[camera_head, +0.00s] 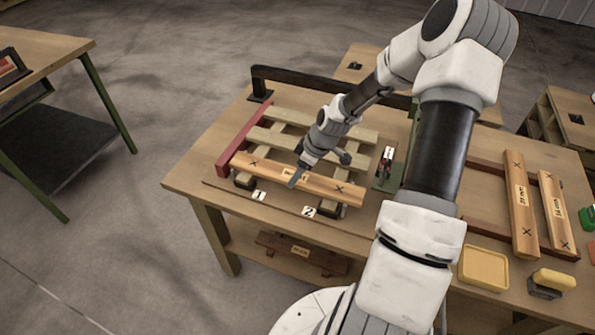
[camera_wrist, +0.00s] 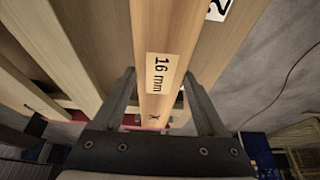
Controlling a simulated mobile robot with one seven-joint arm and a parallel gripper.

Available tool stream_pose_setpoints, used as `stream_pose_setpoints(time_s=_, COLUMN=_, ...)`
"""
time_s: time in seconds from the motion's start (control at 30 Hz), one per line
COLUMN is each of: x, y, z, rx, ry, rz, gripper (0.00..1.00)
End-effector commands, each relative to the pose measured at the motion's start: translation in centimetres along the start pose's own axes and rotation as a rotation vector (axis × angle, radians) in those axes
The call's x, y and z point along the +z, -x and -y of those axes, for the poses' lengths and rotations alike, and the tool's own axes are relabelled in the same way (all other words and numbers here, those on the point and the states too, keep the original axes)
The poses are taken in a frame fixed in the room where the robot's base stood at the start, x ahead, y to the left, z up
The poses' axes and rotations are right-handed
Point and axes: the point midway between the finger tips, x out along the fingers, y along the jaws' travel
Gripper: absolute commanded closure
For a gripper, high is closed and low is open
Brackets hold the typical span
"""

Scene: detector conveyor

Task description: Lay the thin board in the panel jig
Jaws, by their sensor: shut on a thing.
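The thin board (camera_head: 335,188) is a light wooden strip with an X near each end. Its label reads 16 mm in the wrist view (camera_wrist: 162,40). It lies lengthwise along the front of the panel jig, over the bearers, its left end close to the red stop (camera_head: 240,140). I cannot tell whether it rests on the bearers or is just above them. My gripper (camera_head: 297,176) is shut on the board near its middle; the fingers also show in the wrist view (camera_wrist: 160,92). The jig's pale slats (camera_head: 275,140) lie behind the board.
Tags 1 (camera_head: 259,196) and 2 (camera_head: 309,212) sit on the front edge. A dark bar (camera_head: 320,82) runs along the back. Two marked boards (camera_head: 520,205) (camera_head: 554,210) lie on a rack to the right, near a yellow tray (camera_head: 483,268). A dark board (camera_head: 300,252) lies on the lower shelf.

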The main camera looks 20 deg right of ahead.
Motion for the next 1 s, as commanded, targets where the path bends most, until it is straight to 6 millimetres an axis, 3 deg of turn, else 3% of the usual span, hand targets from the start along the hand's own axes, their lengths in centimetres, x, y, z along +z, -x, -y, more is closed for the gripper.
stream_pose_setpoints(time_s=0.03, x=0.1, y=-0.2, z=0.0, rx=0.001, ry=0.000, rz=0.000, gripper=0.92)
stream_pose_setpoints(time_s=0.07, x=0.0, y=-0.1, z=0.0, rx=0.001, ry=0.000, rz=0.000, gripper=0.22)
stream_pose_setpoints(time_s=0.2, x=0.0, y=-0.1, z=0.0, rx=0.001, ry=0.000, rz=0.000, gripper=0.00)
stream_pose_setpoints(time_s=0.43, x=0.1, y=0.0, z=0.0, rx=0.000, ry=0.000, rz=0.000, gripper=0.00)
stream_pose_setpoints(time_s=0.57, x=0.1, y=1.0, z=-0.1, rx=0.003, ry=-0.002, rz=0.000, gripper=0.00)
stream_pose_setpoints(time_s=0.67, x=0.1, y=2.6, z=-0.2, rx=0.005, ry=-0.002, rz=0.000, gripper=0.00)
stream_pose_setpoints(time_s=1.0, x=0.1, y=11.0, z=-0.2, rx=0.006, ry=-0.003, rz=0.000, gripper=0.00)
